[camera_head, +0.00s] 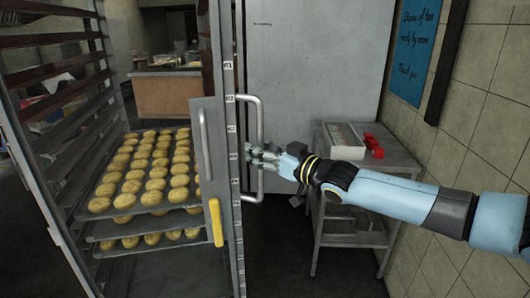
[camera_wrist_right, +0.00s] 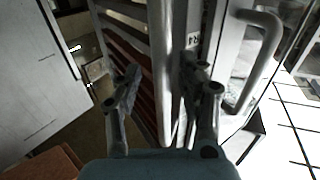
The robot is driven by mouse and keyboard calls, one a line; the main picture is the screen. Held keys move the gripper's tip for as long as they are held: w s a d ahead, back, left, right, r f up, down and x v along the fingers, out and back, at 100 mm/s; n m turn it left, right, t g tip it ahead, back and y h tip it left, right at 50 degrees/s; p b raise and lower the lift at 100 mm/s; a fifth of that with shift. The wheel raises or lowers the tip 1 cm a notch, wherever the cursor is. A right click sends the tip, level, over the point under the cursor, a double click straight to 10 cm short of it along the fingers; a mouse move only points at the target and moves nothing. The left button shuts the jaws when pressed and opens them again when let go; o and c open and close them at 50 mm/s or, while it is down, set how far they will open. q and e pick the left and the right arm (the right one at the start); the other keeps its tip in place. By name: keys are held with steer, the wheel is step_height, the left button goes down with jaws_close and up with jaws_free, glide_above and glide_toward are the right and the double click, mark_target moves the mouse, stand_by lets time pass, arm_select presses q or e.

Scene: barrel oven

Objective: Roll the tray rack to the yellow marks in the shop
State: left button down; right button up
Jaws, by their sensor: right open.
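The tall metal tray rack (camera_head: 232,120) fills the left of the head view, with trays of round pastries (camera_head: 155,165) on its lower levels. A bar handle (camera_head: 259,140) stands out from the right side of its post. My right gripper (camera_head: 250,155) is open at this handle. In the right wrist view its fingers (camera_wrist_right: 165,100) are spread, with an upright metal bar or post between them; I cannot tell whether they touch it. A second handle (camera_wrist_right: 262,65) shows at the right there. My left gripper is in neither view. No yellow floor marks show.
A small metal table (camera_head: 385,157) holding a grey box and red items stands by the tiled wall, behind my right arm. A large grey door or cabinet (camera_head: 310,75) stands behind the handle. A wooden counter (camera_head: 168,95) is at the back left. Dark floor shows right of the rack.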

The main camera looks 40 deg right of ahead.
steer(key=s, duration=1.2)
steer(key=shift+d, duration=0.45)
